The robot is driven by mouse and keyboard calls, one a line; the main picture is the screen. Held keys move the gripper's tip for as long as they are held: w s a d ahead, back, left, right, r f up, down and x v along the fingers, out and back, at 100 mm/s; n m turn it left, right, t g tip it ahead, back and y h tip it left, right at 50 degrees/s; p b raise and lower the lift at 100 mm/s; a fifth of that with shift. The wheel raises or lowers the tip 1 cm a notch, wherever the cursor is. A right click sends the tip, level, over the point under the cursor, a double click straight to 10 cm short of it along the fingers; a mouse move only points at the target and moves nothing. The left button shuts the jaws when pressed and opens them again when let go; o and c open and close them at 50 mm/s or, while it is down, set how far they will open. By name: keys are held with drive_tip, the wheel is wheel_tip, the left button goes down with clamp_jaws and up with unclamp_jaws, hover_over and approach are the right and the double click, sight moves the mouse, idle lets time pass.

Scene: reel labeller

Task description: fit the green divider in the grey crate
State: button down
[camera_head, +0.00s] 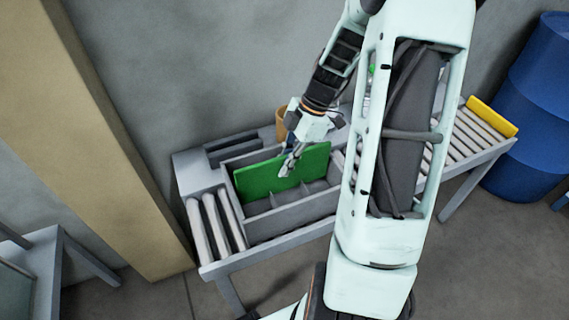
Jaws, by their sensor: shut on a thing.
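The green divider (262,177) is a flat green panel standing upright, tilted a little in the picture, at the grey crate (292,217). Its lower edge is at or inside the crate, with its top above the crate walls; I cannot tell whether it sits in a slot. The crate is open and has several compartments in its front part. My gripper (287,170) is shut on the divider near its upper middle, reaching down from the upper right. The crate's right end is partly hidden by my arm.
The crate stands on a roller conveyor (222,222), whose rollers run on to the right towards a yellow end stop (492,116). An orange-brown cup-like object (281,124) is behind the crate. A blue barrel (535,105) stands at right; a tan post (110,140) rises at left.

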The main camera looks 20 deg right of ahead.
drive_tip(key=shift+f+b, duration=0.9)
drive_tip(key=shift+f, duration=0.4)
drive_tip(key=c, duration=2)
unclamp_jaws()
drive_tip(key=shift+o, duration=0.2)
drive_tip(key=v, duration=1.2)
drive_tip(key=shift+w+r, duration=0.1)
